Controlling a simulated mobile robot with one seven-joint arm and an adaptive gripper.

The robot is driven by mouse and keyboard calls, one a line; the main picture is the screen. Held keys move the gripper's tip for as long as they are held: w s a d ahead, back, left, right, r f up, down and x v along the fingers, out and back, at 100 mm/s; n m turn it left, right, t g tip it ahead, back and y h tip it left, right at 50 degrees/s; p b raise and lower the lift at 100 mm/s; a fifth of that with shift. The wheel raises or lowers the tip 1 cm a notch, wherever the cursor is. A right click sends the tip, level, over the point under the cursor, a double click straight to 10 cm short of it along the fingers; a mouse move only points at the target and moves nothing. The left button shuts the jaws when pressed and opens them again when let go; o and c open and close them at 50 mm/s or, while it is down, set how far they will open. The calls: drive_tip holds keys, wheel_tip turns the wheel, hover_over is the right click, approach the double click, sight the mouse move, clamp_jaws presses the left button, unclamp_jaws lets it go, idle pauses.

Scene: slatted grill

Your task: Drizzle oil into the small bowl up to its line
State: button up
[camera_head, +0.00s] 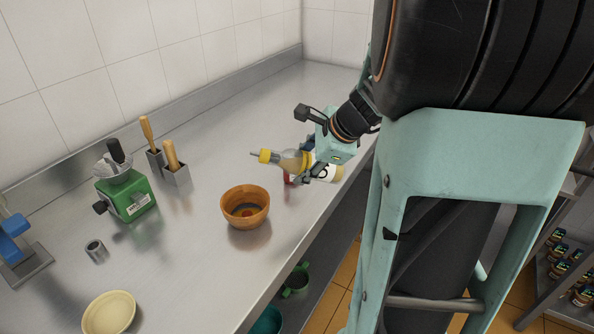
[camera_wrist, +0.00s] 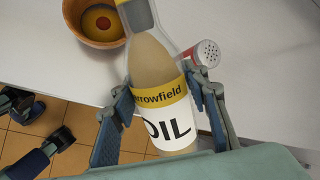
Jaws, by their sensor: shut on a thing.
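My gripper (camera_wrist: 168,120) is shut on the oil bottle (camera_wrist: 155,62), with one finger on each side of its body. The label with "OIL" shows in the wrist view. In the head view the bottle (camera_head: 292,160) lies nearly level above the counter, its yellow cap and thin spout pointing left. The small orange-brown bowl (camera_head: 245,218) stands upright on the counter, below and left of the spout. It also shows in the wrist view (camera_wrist: 82,35), with a yellowish inside and a reddish spot at its bottom. I cannot make out a line or an oil level in it.
A shaker with a holed metal top (camera_wrist: 208,52) stands close behind the bottle.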

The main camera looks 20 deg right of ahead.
drive_tip(key=shift+w+a+r+m+t+y+b, duration=0.1)
drive_tip(key=shift+a+r+m+t+y+b, duration=0.1)
drive_tip(key=shift+r+y, duration=0.25)
drive_tip(key=shift+w+a+r+m+t+y+b, duration=0.1)
drive_tip(key=shift+a+r+y+b, duration=0.1)
drive_tip(key=shift+r+y, duration=0.25)
drive_tip(key=a+r+y, duration=0.1)
drive_tip(key=r, duration=0.1)
drive_tip(key=a+r+m+t+y, duration=0.1)
drive_tip(key=a+r+y, duration=0.1)
drive_tip(key=w+a+r+t+y, duration=0.1)
drive_tip(key=r, duration=0.1)
drive_tip(key=shift+a+r+m+y+b, duration=0.2)
drive_tip(key=shift+m+y+b, duration=0.15)
drive_tip(key=shift+m+y, duration=0.05)
